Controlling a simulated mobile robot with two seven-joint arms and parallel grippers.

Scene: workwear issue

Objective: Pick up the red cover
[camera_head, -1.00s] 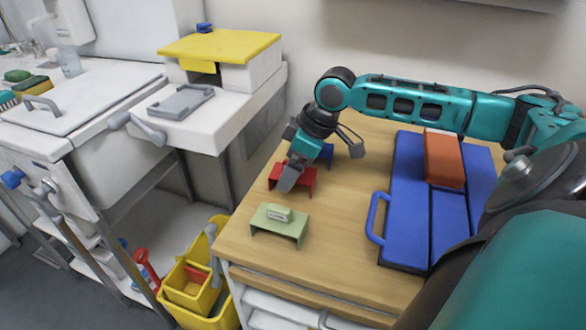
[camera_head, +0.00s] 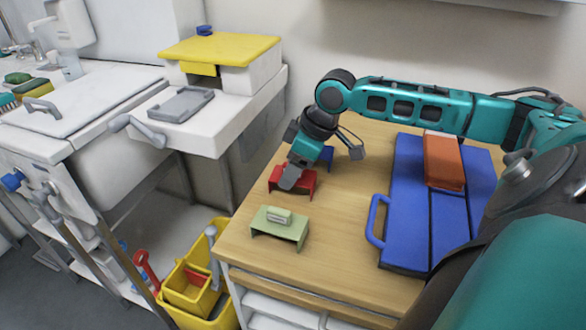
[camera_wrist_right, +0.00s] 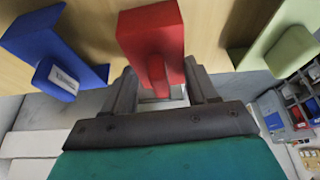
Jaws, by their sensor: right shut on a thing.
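The red cover (camera_head: 307,183) is a small bench-shaped piece on the wooden top, between a green cover (camera_head: 282,230) and a blue cover (camera_head: 327,156). My right gripper (camera_head: 289,181) reaches down over it and hides part of it. In the right wrist view the red cover (camera_wrist_right: 150,28) has a raised grip between the two fingers of my right gripper (camera_wrist_right: 160,78), which is shut on it. I cannot tell whether the cover's legs touch the wood. My left gripper is not in view.
A blue case (camera_head: 408,222) with an orange block (camera_head: 443,160) on it takes up the right of the wooden top (camera_head: 335,245). Yellow bins (camera_head: 196,290) stand below its left edge. A sink unit with a yellow-lidded box (camera_head: 220,47) is at the left.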

